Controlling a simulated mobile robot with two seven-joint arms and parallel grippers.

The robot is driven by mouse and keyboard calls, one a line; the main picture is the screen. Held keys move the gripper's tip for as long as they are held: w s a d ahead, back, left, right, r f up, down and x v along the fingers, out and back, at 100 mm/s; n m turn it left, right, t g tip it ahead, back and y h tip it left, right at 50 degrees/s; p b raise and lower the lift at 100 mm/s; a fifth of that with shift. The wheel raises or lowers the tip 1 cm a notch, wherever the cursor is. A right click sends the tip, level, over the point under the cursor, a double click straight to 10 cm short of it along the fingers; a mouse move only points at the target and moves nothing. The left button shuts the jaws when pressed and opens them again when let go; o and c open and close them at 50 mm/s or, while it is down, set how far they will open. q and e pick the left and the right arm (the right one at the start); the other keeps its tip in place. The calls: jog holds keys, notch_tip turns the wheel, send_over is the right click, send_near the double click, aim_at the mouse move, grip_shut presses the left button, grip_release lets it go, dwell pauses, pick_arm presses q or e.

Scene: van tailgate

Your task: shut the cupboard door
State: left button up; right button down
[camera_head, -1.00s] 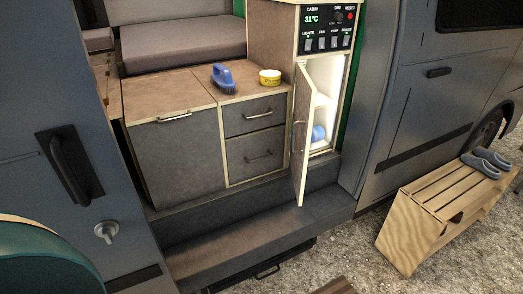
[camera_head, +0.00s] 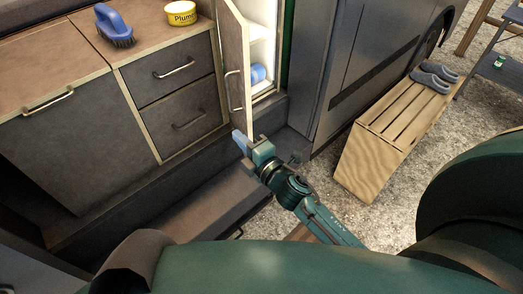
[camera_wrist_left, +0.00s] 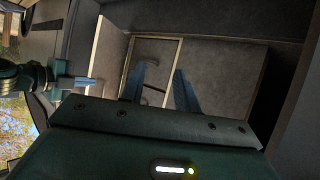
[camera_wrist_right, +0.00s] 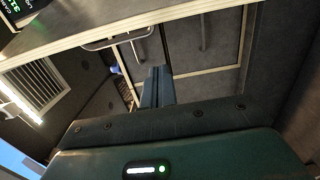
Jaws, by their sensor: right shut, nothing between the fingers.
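The cupboard door (camera_head: 235,50) is a tall, narrow grey panel with pale edges and a bar handle (camera_head: 234,86). It stands open to the left of the lit cupboard (camera_head: 262,48), where a blue roll (camera_head: 257,74) sits. My right gripper (camera_head: 238,139) is shut and empty near the door's lower end; I cannot tell if it touches. Its closed fingers (camera_wrist_right: 157,85) also show in the right wrist view. My left gripper (camera_wrist_left: 158,85) is open and empty in the left wrist view, facing the cabinet front. It is out of the head view.
Two drawers (camera_head: 178,85) and a cabinet stand left of the door, with a blue brush (camera_head: 114,28) and yellow tin (camera_head: 181,13) on top. A step (camera_head: 205,205) lies below. A slatted wooden bench (camera_head: 375,150) with grey shoes stands on the gravel at right.

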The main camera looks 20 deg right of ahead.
aim_at(247, 126)
pick_arm(q)
jog(key=shift+s+a+f+p, duration=0.15)
jog(key=shift+s+a+p, duration=0.2)
jog(key=shift+p, duration=0.15)
pick_arm(e)
jog(key=w+d, duration=0.1)
jog(key=w, duration=0.1)
jog(key=w+d, duration=0.1)
jog(key=d, duration=0.1)
jog(key=shift+w, duration=0.4)
pick_arm(q)
jog(key=shift+w, duration=0.1)
